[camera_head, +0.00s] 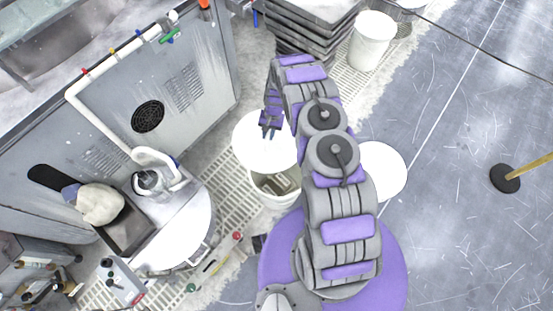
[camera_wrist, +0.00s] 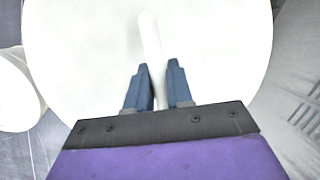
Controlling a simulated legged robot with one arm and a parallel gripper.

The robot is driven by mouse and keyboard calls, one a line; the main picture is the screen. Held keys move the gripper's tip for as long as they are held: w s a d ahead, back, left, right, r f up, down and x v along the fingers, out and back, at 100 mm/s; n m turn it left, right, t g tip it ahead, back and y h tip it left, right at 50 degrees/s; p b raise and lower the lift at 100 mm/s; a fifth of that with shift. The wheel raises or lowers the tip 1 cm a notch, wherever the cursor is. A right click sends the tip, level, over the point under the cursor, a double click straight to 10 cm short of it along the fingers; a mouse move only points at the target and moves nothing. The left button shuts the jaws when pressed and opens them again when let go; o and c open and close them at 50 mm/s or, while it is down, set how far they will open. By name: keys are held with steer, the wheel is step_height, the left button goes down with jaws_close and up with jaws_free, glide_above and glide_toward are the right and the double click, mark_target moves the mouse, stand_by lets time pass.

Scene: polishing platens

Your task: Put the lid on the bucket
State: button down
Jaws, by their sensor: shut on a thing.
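A white round lid (camera_head: 248,138) is held over a white bucket (camera_head: 262,194) in the head view. The lid hides the far part of the bucket's opening. The near part stays uncovered, and something greyish shows inside. My gripper (camera_head: 269,131) is shut on the lid's raised white handle. In the wrist view my gripper's two dark blue fingers (camera_wrist: 158,71) sit on either side of the handle (camera_wrist: 150,38). The lid (camera_wrist: 75,50) fills most of that view and hides the bucket. I cannot tell the height of the lid above the rim.
Another white disc (camera_head: 385,168) lies right of my arm. A second white bucket (camera_head: 371,42) stands at the back beside stacked dark trays (camera_head: 312,28). A grey machine with a round white platen (camera_head: 185,235) is at left. A post base (camera_head: 505,178) stands right; floor between is clear.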

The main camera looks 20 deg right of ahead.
mark_target(286, 141)
steer(key=s+d+f+m+b, duration=0.1)
steer(key=s+f+b, duration=0.1)
steer(key=f, duration=0.8)
steer(key=s+d+f+b, duration=0.1)
steer(key=s+f+b, duration=0.1)
steer(key=f, duration=0.9)
steer(key=shift+s+d+m, duration=0.2)
steer(key=shift+s+m, duration=0.2)
steer(key=shift+s, duration=0.4)
steer(key=shift+f, duration=0.15)
steer(key=c, duration=0.9)
jaws_free()
steer(key=p+v, duration=0.1)
steer(key=v, duration=0.4)
steer(key=p+v, duration=0.1)
steer(key=v, duration=0.5)
steer(key=p+v, duration=0.2)
steer(key=v, duration=0.4)
steer(key=shift+s+d, duration=0.25)
steer(key=shift+d, duration=0.05)
